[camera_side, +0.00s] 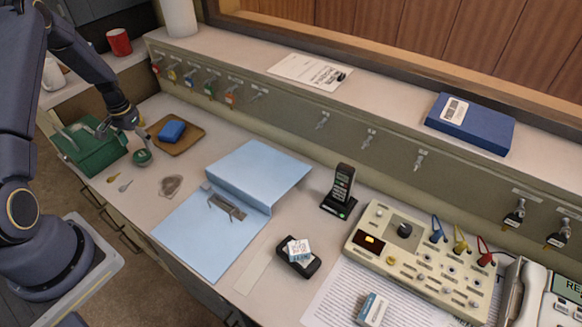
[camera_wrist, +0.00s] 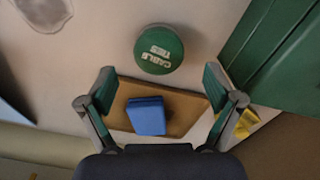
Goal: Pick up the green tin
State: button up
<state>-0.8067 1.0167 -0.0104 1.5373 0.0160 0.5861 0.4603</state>
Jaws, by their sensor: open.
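The round green tin (camera_side: 142,157) stands on the desk at the left in the side view, close to the green case. In the wrist view the green tin (camera_wrist: 159,49) shows its lid from above, lettered "CABLE TIES". My gripper (camera_side: 122,124) is above the desk near the tin. In the wrist view my gripper (camera_wrist: 159,82) has its two fingers spread wide, with nothing held between them. The tin lies just beyond the fingertips in that view, roughly centred between them. I see no contact with it.
A brown tray (camera_side: 188,141) holding a blue block (camera_side: 171,131) lies behind the tin. The green case (camera_side: 90,150) stands to its left. Two keys (camera_side: 119,182) and a greyish patch (camera_side: 171,185) lie in front. A blue folder (camera_side: 203,238) lies to the right.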

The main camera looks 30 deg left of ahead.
aim_at(141, 155)
jog(key=f, duration=0.4)
jog(key=shift+s+d+f, duration=0.15)
jog(key=shift+s+f, duration=0.1)
jog(key=shift+f, duration=0.1)
jog(key=shift+c, duration=0.2)
jog(key=c, duration=1.2)
jog(key=shift+r, duration=0.2)
jog(key=shift+c, duration=0.2)
